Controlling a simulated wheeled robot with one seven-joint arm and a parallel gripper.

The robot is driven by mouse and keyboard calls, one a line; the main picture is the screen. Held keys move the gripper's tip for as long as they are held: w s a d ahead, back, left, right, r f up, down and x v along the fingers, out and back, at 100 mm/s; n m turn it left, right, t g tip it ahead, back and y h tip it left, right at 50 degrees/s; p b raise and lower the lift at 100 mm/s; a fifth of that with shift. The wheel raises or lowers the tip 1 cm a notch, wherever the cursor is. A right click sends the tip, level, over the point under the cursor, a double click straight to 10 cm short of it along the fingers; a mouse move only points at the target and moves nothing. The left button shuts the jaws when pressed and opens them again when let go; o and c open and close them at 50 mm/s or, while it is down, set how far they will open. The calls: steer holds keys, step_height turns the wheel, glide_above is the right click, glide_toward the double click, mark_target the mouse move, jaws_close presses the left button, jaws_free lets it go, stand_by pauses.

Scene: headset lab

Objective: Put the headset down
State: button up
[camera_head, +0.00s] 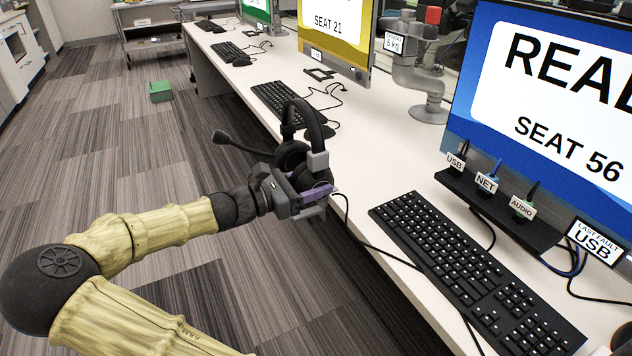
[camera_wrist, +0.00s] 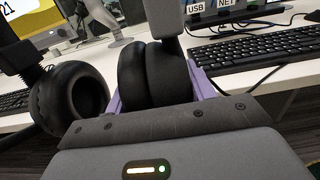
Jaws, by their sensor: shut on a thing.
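The black headset (camera_head: 290,156) with a boom microphone is held in my gripper (camera_head: 317,178) at the near edge of the white desk (camera_head: 352,158). My gripper is shut on one of its ear cups, beside a purple part. The headband stands upright above the jaws. In the wrist view, the headset's two ear cups (camera_wrist: 70,98) fill the middle and left, and my gripper (camera_wrist: 158,92) is around the right one. A black cable hangs from the headset area and runs over the desk. I cannot tell whether the headset touches the desk.
A black keyboard (camera_head: 468,265) lies on the desk to the right, below a blue monitor (camera_head: 540,100). A connector strip (camera_head: 495,205) with USB, NET and AUDIO labels stands behind it. A grey arm (camera_head: 425,75) stands farther back. A green box (camera_head: 160,91) sits on the floor.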

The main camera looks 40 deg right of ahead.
mark_target(281, 163)
steer(key=w+a+r+n+t+p, duration=0.4)
steer(key=a+p, duration=0.3)
steer(key=p, duration=0.5)
steer(key=w+a+r+n+t+p, duration=0.1)
steer(key=w+a+r+t+p, duration=0.45)
steer(key=p, duration=0.65)
steer(key=s+a+r+n+t+y+p, duration=0.1)
steer(key=a+r+p, duration=0.4)
steer(key=p, duration=0.9)
steer(key=s+a+r+n+t+y+p, duration=0.2)
steer(key=a+r+n+t+p, duration=0.2)
steer(key=p, duration=1)
steer(key=a+r, duration=0.1)
steer(key=a, duration=0.2)
steer(key=shift+s+a+p, duration=0.2)
steer(key=shift+a+p, duration=0.1)
steer(key=shift+f+t, duration=0.1)
steer(key=shift+t, duration=0.15)
steer(key=shift+d, duration=0.1)
